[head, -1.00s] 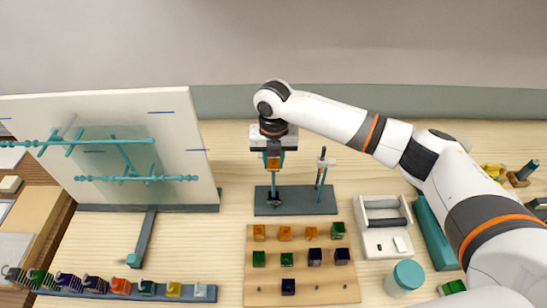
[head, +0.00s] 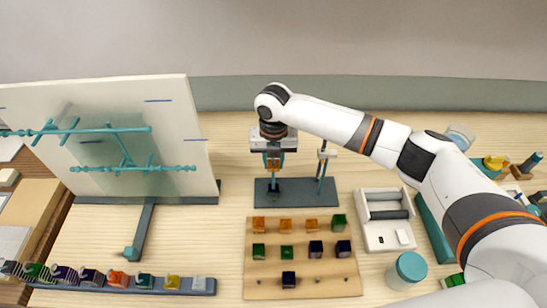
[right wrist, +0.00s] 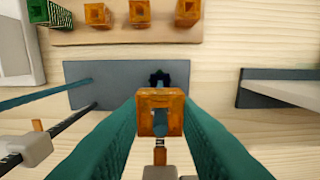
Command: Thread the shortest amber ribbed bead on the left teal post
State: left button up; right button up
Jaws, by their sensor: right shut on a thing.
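My right gripper (head: 273,162) is shut on an amber ribbed bead (right wrist: 160,112), seen with its square hole in the right wrist view. My left gripper is not in view.
A wooden board (head: 302,290) in front holds amber, green and dark beads. A grey-white tray (head: 388,240) and a teal-lidded jar (head: 408,270) stand to its right. A pale panel with teal branches (head: 110,168) and a row of coloured blocks (head: 118,280) are at left.

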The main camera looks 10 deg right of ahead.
jog(key=shift+f+b, duration=0.9)
jog(key=shift+f, duration=1.05)
jog(key=o, duration=1)
jog(key=shift+o, duration=0.2)
notch_tip(320, 180, up, 12)
jog(key=b, duration=0.2)
jog(key=shift+b, duration=0.3)
jog(key=shift+s, duration=0.1)
